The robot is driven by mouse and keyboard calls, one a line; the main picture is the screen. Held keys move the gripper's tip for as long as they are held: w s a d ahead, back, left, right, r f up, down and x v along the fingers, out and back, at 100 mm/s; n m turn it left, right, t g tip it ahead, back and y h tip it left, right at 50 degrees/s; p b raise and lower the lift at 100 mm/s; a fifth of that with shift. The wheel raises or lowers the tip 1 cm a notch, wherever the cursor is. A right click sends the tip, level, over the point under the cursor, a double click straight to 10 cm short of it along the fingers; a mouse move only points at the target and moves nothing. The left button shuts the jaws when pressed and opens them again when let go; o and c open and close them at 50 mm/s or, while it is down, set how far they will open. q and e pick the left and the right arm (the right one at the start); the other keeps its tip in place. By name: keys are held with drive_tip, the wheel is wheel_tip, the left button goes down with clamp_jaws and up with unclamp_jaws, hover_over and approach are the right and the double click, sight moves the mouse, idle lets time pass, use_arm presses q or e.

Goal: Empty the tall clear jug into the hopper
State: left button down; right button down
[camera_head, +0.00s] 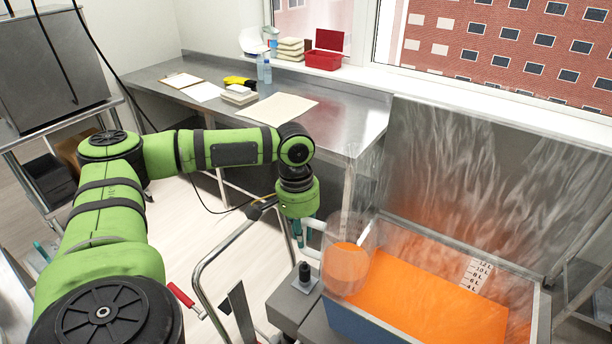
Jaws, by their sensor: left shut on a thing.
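The tall clear jug (347,262) stands out near the middle right, with orange liquid visible inside it. It looks upright or nearly so, at the left end of the hopper (537,308). My left gripper (305,240) comes in from the left and is shut on the jug's handle side. The hopper is a wide clear-walled box with a blue lower front, holding a broad orange surface and a litre scale on its inner wall. Whether the jug's base is over the hopper or beside it is hard to tell. My right gripper does not show.
A tall metal panel (480,185) rises behind the hopper. A steel bench (345,125) with papers, bottles and a clipboard runs along the window. A red box (323,60) sits on the sill. A metal cart frame (215,265) stands left of the hopper, with open floor beyond.

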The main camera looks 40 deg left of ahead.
sight(313, 220)
use_arm(q)
drive_tip(key=shift+s+d+r, duration=0.1)
drive_tip(key=shift+d+r, duration=0.15)
drive_tip(key=shift+r, duration=0.3)
drive_tip(key=shift+d+r+y, duration=0.1)
drive_tip(key=shift+r+y, duration=0.1)
drive_tip(key=shift+y, duration=0.1)
drive_tip(key=shift+w+d+r+p, duration=0.2)
drive_tip(key=shift+w+p, duration=0.15)
drive_tip(key=shift+w, duration=0.05)
drive_tip(key=shift+d+r+y, duration=0.2)
drive_tip(key=shift+r+y, duration=0.3)
drive_tip(key=shift+r, duration=0.05)
drive_tip(key=shift+w+d+r+g+y+p, duration=0.1)
drive_tip(key=shift+d+r+g+y+p, duration=0.2)
drive_tip(key=shift+d+r, duration=0.1)
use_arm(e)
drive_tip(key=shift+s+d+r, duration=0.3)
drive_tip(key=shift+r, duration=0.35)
use_arm(q)
drive_tip(key=shift+a, duration=0.1)
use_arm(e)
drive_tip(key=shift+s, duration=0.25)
